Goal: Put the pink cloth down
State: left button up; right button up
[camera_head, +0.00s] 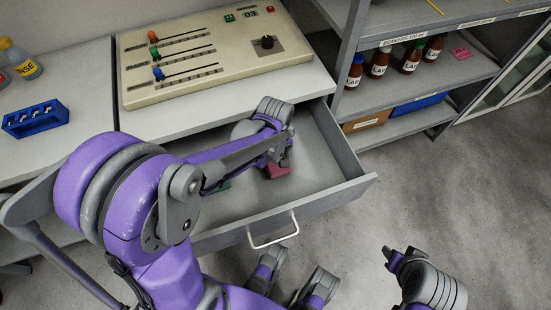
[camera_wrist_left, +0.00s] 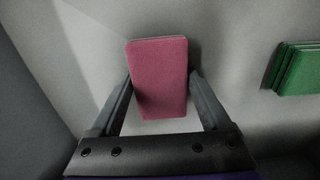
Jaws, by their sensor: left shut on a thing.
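The pink cloth (camera_head: 277,171) is a small folded block inside the open drawer (camera_head: 335,185). In the left wrist view the pink cloth (camera_wrist_left: 159,75) sits between the two fingers of my left gripper (camera_wrist_left: 162,88), which is shut on it. In the head view my left gripper (camera_head: 280,155) reaches down into the drawer and hides part of the cloth. I cannot tell whether the cloth touches the drawer floor. The hand of my right arm (camera_head: 405,262) shows at the lower right, away from the drawer; its finger state is unclear.
A folded green cloth (camera_wrist_left: 300,69) lies in the drawer, right of the pink one in the wrist view. A control panel (camera_head: 210,55) stands on the counter above. Shelves with brown bottles (camera_head: 380,60) are at the right. The drawer handle (camera_head: 272,240) faces me.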

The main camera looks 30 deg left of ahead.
aim_at(275, 159)
pick_arm(q)
jog(key=shift+f, duration=0.3)
jog(key=o, duration=1.4)
jog(key=shift+s+d, duration=0.1)
jog(key=shift+s, duration=0.05)
jog(key=shift+o, duration=0.2)
jog(key=shift+r, duration=0.3)
notch_tip(275, 159, up, 11)
jog(key=p, duration=0.3)
jog(key=s+d+m+t, duration=0.3)
jog(key=s+m+t, duration=0.1)
jog(key=s+m, duration=0.6)
jog(key=shift+s+r+t, duration=0.15)
jog(key=shift+s+t, duration=0.25)
jog(key=shift+s, duration=0.25)
